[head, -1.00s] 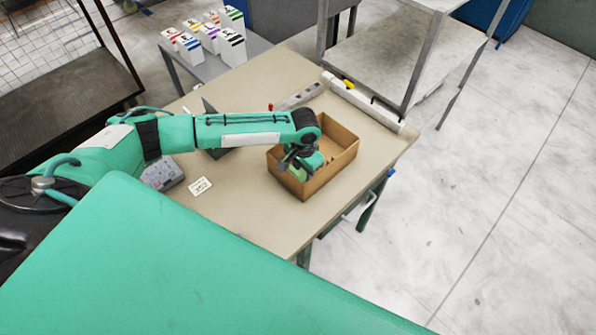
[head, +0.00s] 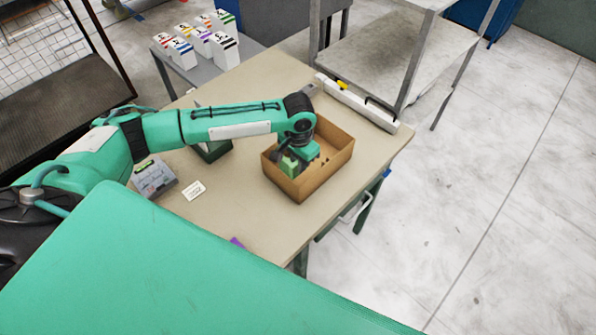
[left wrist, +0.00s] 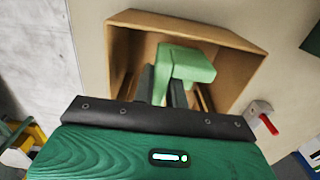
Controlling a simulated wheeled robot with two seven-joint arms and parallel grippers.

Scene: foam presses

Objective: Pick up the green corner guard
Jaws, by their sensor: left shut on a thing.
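The green corner guard (head: 289,165) shows at the left inside part of the open cardboard box (head: 320,184). In the left wrist view the guard (left wrist: 187,66) is a light green angled piece between my dark fingers, within the outline of the box (left wrist: 232,38). My left gripper (head: 293,157) is shut on the guard and points down into the box. The fingers also show in the left wrist view (left wrist: 163,88). I cannot tell whether the guard touches the box floor. My right gripper is not in view.
The box stands on a beige table (head: 245,208). A grey device (head: 155,178), a white card (head: 193,191) and a dark green bin (head: 214,152) lie to its left. A long white bar (head: 358,103) lies along the back right edge, near a metal shelf (head: 400,62).

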